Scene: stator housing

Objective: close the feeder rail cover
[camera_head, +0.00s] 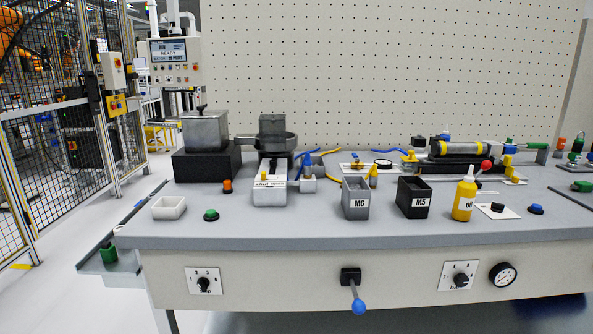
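A feeder stands on the bench left of the middle, with a round dark bowl (290,140) at its back. A light rail body (270,194) runs from the bowl towards the front, with a dark slot along its top. A grey plate (272,127) stands upright at the back end of the rail, in front of the bowl. It looks like the rail cover swung up, but I cannot see its hinge. Neither of my grippers is in view.
A lidded metal hopper (206,130) on a black block (207,164) stands left of the feeder. A white tray (168,208), a green button (211,215), an orange button (227,186), the M6 bin (356,205) and the M5 bin (413,203) stand nearby. A yellow bottle (464,203) stands further right.

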